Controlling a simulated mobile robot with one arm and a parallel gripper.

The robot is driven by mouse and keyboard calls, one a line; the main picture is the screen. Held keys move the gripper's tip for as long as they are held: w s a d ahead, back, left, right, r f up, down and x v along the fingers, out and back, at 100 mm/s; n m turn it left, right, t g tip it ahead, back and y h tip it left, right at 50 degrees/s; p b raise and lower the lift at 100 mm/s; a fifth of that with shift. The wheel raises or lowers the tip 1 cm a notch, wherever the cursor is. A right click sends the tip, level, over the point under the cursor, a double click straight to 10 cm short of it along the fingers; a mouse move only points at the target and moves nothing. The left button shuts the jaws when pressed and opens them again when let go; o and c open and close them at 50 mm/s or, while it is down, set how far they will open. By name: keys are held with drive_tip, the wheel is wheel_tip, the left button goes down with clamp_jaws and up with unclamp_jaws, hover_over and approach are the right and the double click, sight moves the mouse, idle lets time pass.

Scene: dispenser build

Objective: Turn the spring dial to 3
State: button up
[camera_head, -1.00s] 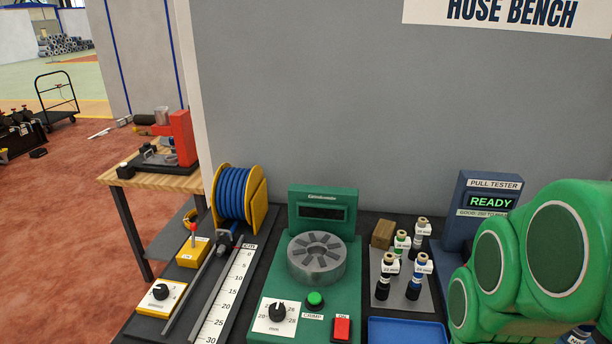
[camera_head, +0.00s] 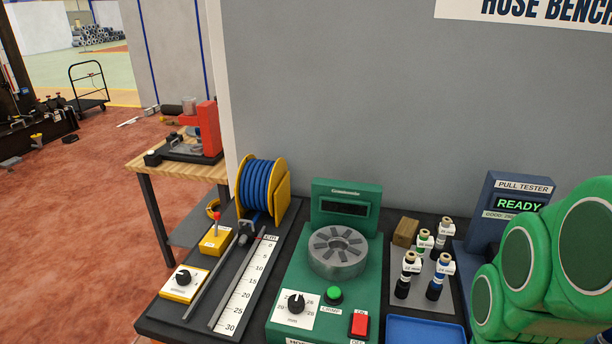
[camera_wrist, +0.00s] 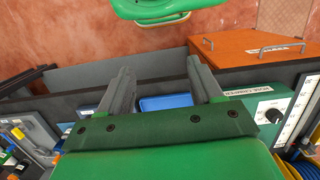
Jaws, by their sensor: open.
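No dial with a readable "spring" label shows. A black dial (camera_head: 184,277) sits on a small yellow box at the bench's left front; its lettering is too small to read. Another black dial (camera_head: 296,303) sits on the white plate of the green crimper (camera_head: 345,215), with numbers in the twenties and "mm"; a black dial also shows in the wrist view (camera_wrist: 265,116). My gripper (camera_wrist: 160,66) is open and empty, its two grey fingers apart. In the head view only my green arm shows at the right; the gripper is out of that view.
A red press (camera_head: 208,128) stands on a wooden side table (camera_head: 150,160) at the left. The bench also holds a blue hose reel (camera_head: 257,188), a ruler (camera_head: 245,285), fittings, a blue tray (camera_head: 425,330) and a pull tester (camera_head: 510,205). Red floor at the left is mostly clear.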

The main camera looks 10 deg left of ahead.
drive_tip(key=w+a+r+n, duration=0.2)
drive_tip(key=w+a+n, duration=0.15)
drive_tip(key=w, duration=0.55)
drive_tip(key=w+a+r+n, duration=0.25)
drive_tip(key=w+a, duration=0.25)
drive_tip(key=w, duration=0.3)
drive_tip(key=w+a+f+n+t, duration=0.15)
drive_tip(key=w+a+n, duration=0.45)
drive_tip(key=w+a, duration=0.75)
drive_tip(key=n, duration=1.3)
hover_over(183, 274)
wheel_tip(183, 274, down, 13)
drive_tip(key=shift+r, duration=0.1)
drive_tip(key=shift+f, duration=3.9)
